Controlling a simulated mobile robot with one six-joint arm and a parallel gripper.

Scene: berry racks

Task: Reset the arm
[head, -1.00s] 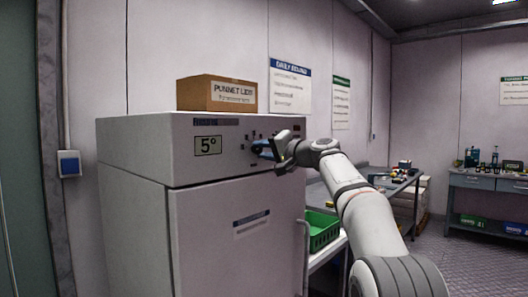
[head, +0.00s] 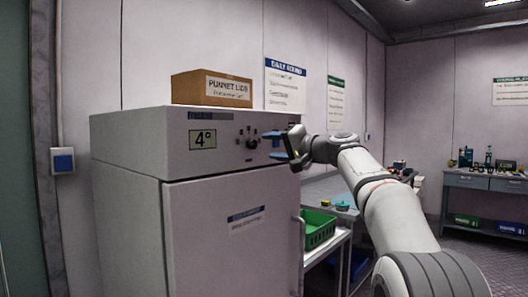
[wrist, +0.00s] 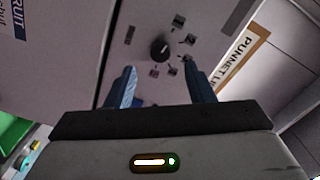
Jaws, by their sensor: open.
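My gripper (head: 272,146) is open and empty in front of the upper right part of the fridge (head: 232,232). Its two blue fingers also show in the wrist view (wrist: 158,82), spread apart. The dark round knob (wrist: 160,50) on the fridge's control panel lies beyond and between the fingertips, with small marks around it. No contact with the knob shows. The knob (head: 252,144) is also in the head view, left of the fingers. The fridge display (head: 203,139) reads 4°.
A cardboard punnet lids box (head: 212,88) stands on the fridge top. Right of the fridge, a green crate (head: 318,231) sits on a white stand. A workbench (head: 490,182) stands at the far right, with open floor before it.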

